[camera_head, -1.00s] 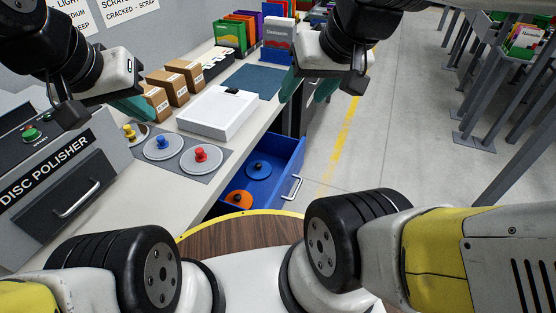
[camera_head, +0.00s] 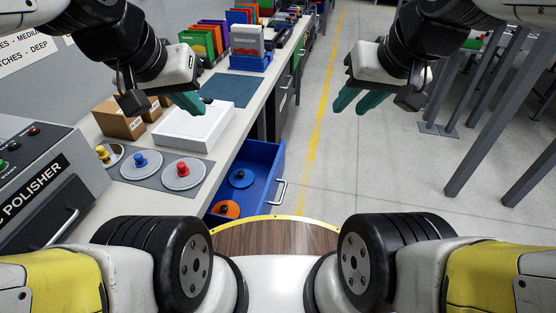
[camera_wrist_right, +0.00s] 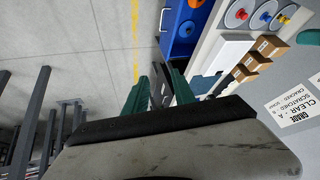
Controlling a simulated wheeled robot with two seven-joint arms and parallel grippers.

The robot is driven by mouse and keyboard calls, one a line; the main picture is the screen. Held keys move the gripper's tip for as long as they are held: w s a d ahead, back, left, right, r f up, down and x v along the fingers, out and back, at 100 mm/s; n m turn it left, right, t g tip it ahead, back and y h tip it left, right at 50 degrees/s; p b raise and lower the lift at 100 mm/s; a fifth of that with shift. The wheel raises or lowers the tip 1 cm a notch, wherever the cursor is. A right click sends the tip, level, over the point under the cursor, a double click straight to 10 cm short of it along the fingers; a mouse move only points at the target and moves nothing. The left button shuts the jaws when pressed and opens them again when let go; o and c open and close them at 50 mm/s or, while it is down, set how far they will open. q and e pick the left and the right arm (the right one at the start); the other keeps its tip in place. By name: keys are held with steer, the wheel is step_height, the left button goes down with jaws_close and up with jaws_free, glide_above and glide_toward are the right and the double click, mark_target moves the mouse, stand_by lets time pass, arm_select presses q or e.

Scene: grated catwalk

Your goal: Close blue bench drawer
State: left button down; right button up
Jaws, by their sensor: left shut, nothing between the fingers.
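The blue drawer (camera_head: 267,157) stands pulled out of the bench on its right side, with a silver handle (camera_head: 279,192) on its front. A blue disc (camera_head: 241,178) and an orange disc (camera_head: 228,210) lie inside it. The drawer also shows in the right wrist view (camera_wrist_right: 172,44), near the top. My left gripper (camera_head: 190,103) is shut and empty, above the white box on the bench. My right gripper (camera_head: 356,102) is open and empty, held in the air over the floor, to the right of and beyond the drawer. Neither gripper touches the drawer.
The bench top (camera_head: 222,137) carries a white box (camera_head: 195,128), cardboard boxes (camera_head: 117,121), knobbed discs and a disc polisher (camera_head: 35,170). Open floor with a yellow line (camera_head: 313,145) lies right of the drawer. Grey metal stands (camera_head: 488,110) are further right.

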steer(key=shift+w+f+g, duration=0.2)
steer(key=shift+w+g, duration=0.1)
steer(key=shift+w, duration=0.1)
steer(key=c, duration=0.4)
steer(key=w+f+m+g+y, duration=0.1)
steer(key=w+f+m, duration=0.1)
steer(key=w, duration=0.1)
steer(key=w+f+m+g+y, duration=0.1)
steer(key=w+f+g, duration=0.1)
steer(key=w, duration=0.2)
steer(key=w+a+f+m+g+y, duration=0.1)
steer(key=w+f+m+g, duration=0.1)
steer(key=w, duration=0.1)
steer(key=shift+w+f+m, duration=0.3)
steer(key=shift+w+f, duration=0.05)
jaws_close()
steer(key=w+d+f+m+g+y, duration=0.15)
steer(key=w+f+m+y, duration=0.25)
steer(key=w+f, duration=0.5)
steer(key=m+t+y, duration=0.6)
steer(key=m+y, duration=0.2)
steer(key=m, duration=0.4)
glide_toward(282, 163)
steer(key=shift+g, duration=0.25)
steer(key=x, duration=0.6)
steer(key=shift+w+a+f, duration=0.15)
steer(key=shift+w+a, duration=0.15)
steer(key=shift+w, duration=0.2)
